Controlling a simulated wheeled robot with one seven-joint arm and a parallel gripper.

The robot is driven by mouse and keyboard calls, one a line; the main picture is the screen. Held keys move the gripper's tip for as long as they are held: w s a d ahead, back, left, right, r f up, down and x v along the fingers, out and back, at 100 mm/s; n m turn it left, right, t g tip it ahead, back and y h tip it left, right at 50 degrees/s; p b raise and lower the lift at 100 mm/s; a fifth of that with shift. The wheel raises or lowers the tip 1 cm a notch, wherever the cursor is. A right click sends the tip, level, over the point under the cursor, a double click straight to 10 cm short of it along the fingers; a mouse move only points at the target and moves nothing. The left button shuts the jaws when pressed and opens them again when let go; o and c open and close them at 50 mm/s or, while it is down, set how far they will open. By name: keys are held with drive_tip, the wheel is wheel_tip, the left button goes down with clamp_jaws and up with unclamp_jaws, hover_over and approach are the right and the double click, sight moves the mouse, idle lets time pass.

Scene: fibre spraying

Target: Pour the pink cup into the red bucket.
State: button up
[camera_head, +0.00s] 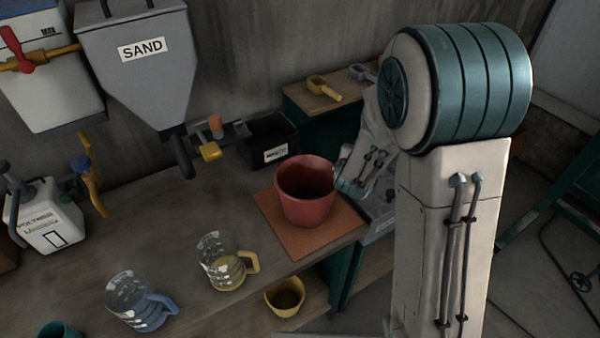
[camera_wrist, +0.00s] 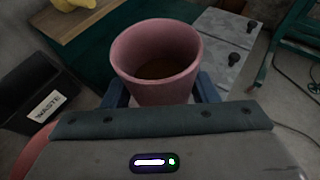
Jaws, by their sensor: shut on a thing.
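The red bucket (camera_head: 305,205) stands upright on an orange mat on the workbench in the head view. Its rim shows as a red edge at the lower left of the wrist view (camera_wrist: 28,152). My gripper (camera_head: 348,182) is just right of the bucket, near its rim. In the wrist view, my gripper (camera_wrist: 160,95) is shut on the pink cup (camera_wrist: 158,88), with a blue finger on each side. The cup's mouth faces the camera and brown contents show inside. In the head view I cannot make out the cup; my arm and gripper hide that area.
A black waste bin (camera_head: 270,140) stands behind the bucket. Clear jugs with a yellow handle (camera_head: 222,262) and a blue handle (camera_head: 135,300) stand in front at left. A sand hopper (camera_head: 140,60) hangs at the back. A yellow scoop (camera_head: 323,88) lies on a side shelf.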

drive_tip(key=shift+m+h, duration=0.6)
drive_tip(key=w+a+r, duration=0.1)
drive_tip(key=w+a, duration=0.1)
drive_tip(key=a, duration=0.2)
drive_tip(key=w+a+r, duration=0.2)
drive_tip(key=a, duration=0.2)
drive_tip(key=w+a+r, duration=0.1)
drive_tip(key=w+a, duration=0.1)
drive_tip(key=a, duration=0.2)
drive_tip(key=shift+w+r+p, duration=0.25)
drive_tip(key=shift+r+p, duration=0.05)
drive_tip(key=shift+r, duration=0.1)
drive_tip(key=shift+c, duration=0.2)
drive_tip(key=a+h, duration=0.1)
drive_tip(key=a, duration=1.2)
drive_tip(key=shift+s+r+m+g+p, duration=0.25)
drive_tip(key=shift+r+m+g+p, duration=0.05)
drive_tip(key=shift+r+m+g, duration=0.1)
drive_tip(key=shift+s, duration=0.15)
drive_tip(key=s+d+f+m+t+y+b, duration=0.1)
drive_tip(key=s+d+f+m+t+b, duration=0.2)
drive_tip(key=b, duration=1.1)
wheel_tip(320, 180, down, 5)
drive_tip(key=shift+r+m+t+y+b, duration=0.2)
drive_tip(key=shift+m+t+y+b, duration=0.15)
drive_tip(key=shift+m, duration=0.85)
drive_tip(key=shift+d+r+m+t+b, duration=0.15)
drive_tip(key=shift+r+m+t+b, duration=0.25)
drive_tip(key=shift+b, duration=0.5)
